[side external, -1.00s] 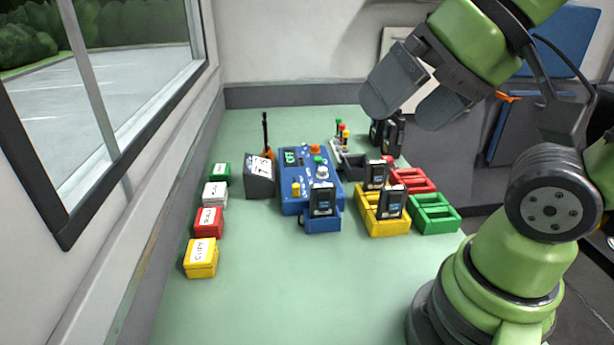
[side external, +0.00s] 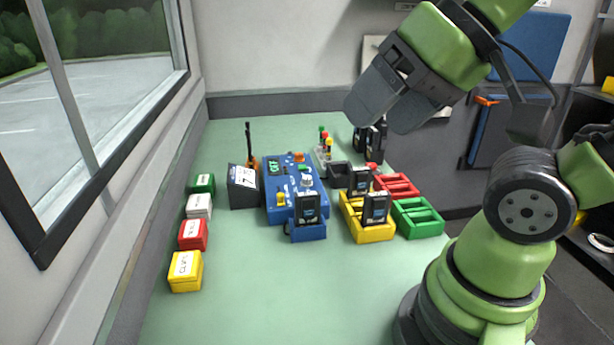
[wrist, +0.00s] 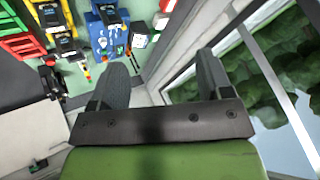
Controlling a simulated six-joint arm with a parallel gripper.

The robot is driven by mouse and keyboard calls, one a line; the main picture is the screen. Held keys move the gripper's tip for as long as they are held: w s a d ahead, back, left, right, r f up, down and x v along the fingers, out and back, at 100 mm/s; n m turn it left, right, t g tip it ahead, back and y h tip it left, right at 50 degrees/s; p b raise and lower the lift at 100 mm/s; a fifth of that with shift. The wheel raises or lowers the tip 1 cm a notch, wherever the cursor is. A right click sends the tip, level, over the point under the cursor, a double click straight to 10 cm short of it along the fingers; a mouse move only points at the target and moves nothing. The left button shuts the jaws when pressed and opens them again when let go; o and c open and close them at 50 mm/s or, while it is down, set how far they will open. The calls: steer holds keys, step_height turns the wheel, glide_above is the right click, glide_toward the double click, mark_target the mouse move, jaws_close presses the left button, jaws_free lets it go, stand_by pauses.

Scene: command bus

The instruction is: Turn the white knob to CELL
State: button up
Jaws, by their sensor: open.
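The blue command box (side external: 278,207) stands on the green table, with a lit green display at its far left. The white knob (side external: 307,181) is on its top, toward the right side. Its pointer and the labels around it are too small to read. My gripper (side external: 376,112) is open and empty, well above the table, up and to the right of the box, touching nothing. In the wrist view my two fingers (wrist: 160,70) are spread apart with nothing between them. The blue box (wrist: 98,42) shows at the top of that view; the knob cannot be made out clearly there.
A dark radio (side external: 307,207) stands at the box's near end. Yellow (side external: 372,233) and green (side external: 418,218) trays lie right of it, the yellow one holding dark devices. A dark block (side external: 242,190) and several coloured boxes (side external: 186,272) stand left. The near table is clear.

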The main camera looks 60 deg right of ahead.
steer(key=shift+n+g+h, duration=0.3)
steer(key=shift+n+g, duration=0.1)
steer(key=shift+n, duration=0.1)
steer(key=w+d, duration=0.1)
steer(key=w, duration=0.3)
steer(key=w+d, duration=0.1)
steer(key=w, duration=0.1)
steer(key=shift+w+d, duration=0.3)
steer(key=c, duration=0.4)
steer(key=shift+o, duration=0.2)
steer(key=n+g+h, duration=0.1)
steer(key=n+g, duration=0.1)
steer(key=n, duration=0.1)
glide_above(308, 177)
steer(key=s, duration=0.4)
step_height(308, 177, down, 18)
steer(key=x, duration=0.8)
steer(key=shift+w+f, duration=0.25)
steer(key=shift+f, duration=0.1)
jaws_close()
